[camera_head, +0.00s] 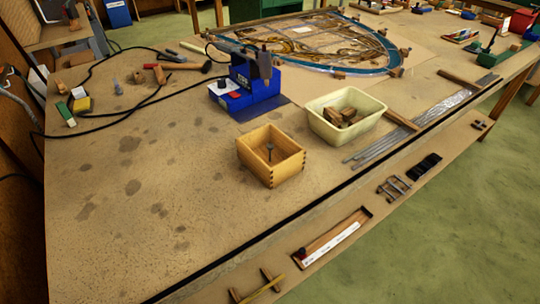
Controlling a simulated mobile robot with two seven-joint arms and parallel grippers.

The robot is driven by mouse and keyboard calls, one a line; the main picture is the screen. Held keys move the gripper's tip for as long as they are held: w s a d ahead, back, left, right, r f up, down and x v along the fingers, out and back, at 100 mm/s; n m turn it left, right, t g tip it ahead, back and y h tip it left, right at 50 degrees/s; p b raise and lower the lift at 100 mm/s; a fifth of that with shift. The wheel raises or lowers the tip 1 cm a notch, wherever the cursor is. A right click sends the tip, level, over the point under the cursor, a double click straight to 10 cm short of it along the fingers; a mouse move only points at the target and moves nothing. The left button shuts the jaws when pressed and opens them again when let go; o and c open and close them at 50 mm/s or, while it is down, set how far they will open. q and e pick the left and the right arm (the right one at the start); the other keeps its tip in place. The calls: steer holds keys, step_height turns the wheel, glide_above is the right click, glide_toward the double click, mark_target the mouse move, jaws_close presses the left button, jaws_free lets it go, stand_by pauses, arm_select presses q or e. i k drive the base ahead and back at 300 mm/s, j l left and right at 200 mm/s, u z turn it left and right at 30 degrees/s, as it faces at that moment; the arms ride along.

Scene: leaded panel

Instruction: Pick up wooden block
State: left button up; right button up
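Several brown wooden blocks (340,117) lie heaped in a cream plastic tub (366,129) near the middle of the workbench. Small wooden blocks also sit around the rim of the leaded panel (312,42), such as the one at its near right edge (397,72). Another small wooden block (138,77) lies by the hammer on the left. I cannot tell which block the task means. Neither of my grippers shows in the head view.
An open wooden box (270,156) holding a dark nail-like piece stands left of the tub. A blue machine (255,90) stands behind it. Metal strips (420,117) lie right of the tub. A hammer (182,67) and cables lie at back left. The bench's front left is bare.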

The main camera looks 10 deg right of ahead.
mark_target(342, 75)
steer(key=i+l, duration=0.1)
steer(key=l, duration=0.35)
steer(key=i+l, duration=0.1)
steer(key=l, duration=0.35)
steer(key=i+l, duration=0.1)
steer(key=l, duration=0.4)
steer(key=i+l, duration=0.1)
steer(key=l, duration=0.8)
steer(key=i+l+u, duration=0.25)
steer(key=l, duration=0.6)
steer(key=l+u, duration=0.25)
steer(key=l, duration=0.6)
